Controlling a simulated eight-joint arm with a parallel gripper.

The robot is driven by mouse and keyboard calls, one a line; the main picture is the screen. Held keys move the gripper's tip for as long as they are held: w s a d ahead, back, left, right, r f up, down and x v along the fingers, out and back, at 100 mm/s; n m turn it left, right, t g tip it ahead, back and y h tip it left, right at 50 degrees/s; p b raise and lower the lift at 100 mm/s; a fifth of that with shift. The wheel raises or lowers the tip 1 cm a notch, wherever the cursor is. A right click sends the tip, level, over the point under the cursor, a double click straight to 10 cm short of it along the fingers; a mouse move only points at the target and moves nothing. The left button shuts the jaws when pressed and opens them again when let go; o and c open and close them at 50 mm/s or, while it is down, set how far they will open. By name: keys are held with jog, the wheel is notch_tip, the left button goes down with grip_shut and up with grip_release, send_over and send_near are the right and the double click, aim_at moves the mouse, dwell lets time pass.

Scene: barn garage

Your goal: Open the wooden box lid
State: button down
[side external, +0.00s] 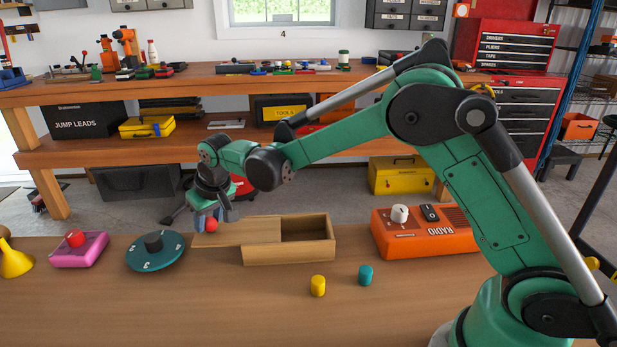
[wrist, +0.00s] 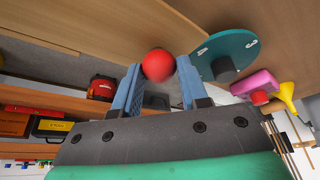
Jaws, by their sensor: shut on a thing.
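The wooden box (side external: 290,254) sits on the workbench, its right part open at the top and showing a dark inside. Its flat wooden lid (side external: 245,231) is slid to the left, sticking out past the box's left end and still covering the left part. A round red knob (side external: 211,226) is at the lid's left end. My gripper (side external: 208,223) is shut on this knob from above. In the wrist view the red knob (wrist: 158,65) is between my two blue fingers, and the lid (wrist: 95,28) spreads behind it.
A teal dial (side external: 155,252) stands close to the left of the lid, with a pink block (side external: 79,249) and yellow funnel (side external: 14,261) beyond. An orange radio (side external: 425,234) is at the right.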

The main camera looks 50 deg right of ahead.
jog(key=shift+w+a, duration=1.05)
jog(key=shift+c, duration=2.4)
grip_release()
jog(key=shift+v, duration=2.8)
